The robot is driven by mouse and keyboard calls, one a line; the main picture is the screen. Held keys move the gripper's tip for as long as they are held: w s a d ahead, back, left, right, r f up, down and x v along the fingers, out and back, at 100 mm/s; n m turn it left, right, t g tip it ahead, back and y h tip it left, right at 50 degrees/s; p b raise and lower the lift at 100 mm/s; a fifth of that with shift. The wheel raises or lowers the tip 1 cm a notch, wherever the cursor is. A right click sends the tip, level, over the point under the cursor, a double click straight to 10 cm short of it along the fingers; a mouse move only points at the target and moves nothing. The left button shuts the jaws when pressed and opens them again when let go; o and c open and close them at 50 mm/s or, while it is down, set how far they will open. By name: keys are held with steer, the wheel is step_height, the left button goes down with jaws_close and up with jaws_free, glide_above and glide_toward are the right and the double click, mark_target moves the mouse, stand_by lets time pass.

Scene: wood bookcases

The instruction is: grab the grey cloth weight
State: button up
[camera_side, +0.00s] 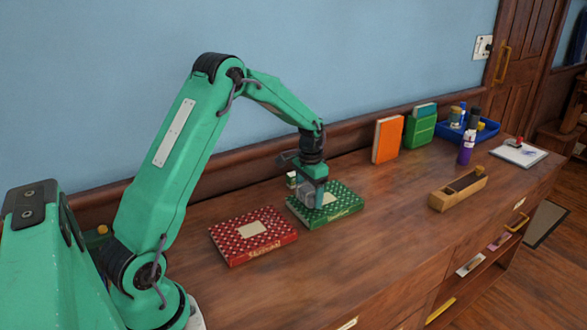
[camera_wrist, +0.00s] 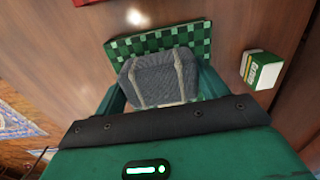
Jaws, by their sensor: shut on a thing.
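The grey cloth weight (camera_wrist: 158,78), a padded bag with two pale straps, sits between the fingers of my gripper (camera_wrist: 158,92) in the wrist view. My gripper (camera_side: 312,192) is shut on it, over the green patterned book (camera_side: 340,206). In the side view the weight (camera_side: 307,196) is a small grey shape, partly covered by the fingers. I cannot tell whether it rests on the book or is slightly above it. The green book (camera_wrist: 122,46) shows behind the weight in the wrist view.
A red patterned book (camera_side: 238,240) lies to the left. A small green-and-white box (camera_wrist: 262,70) stands close by. Orange (camera_side: 387,140) and green (camera_side: 420,128) books stand farther right, near a blue tray (camera_side: 487,131), purple bottle (camera_side: 466,148) and wooden holder (camera_side: 440,200). The front wood top is clear.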

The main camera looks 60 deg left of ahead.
step_height(320, 180, up, 3)
steer(key=shift+w+f, duration=0.1)
steer(key=s+d+r, duration=0.2)
steer(key=d+r, duration=0.4)
steer(key=d, duration=0.5)
steer(key=shift+d+r, duration=0.2)
steer(key=shift+r, duration=0.15)
steer(key=shift+s, duration=0.1)
steer(key=shift+a, duration=0.1)
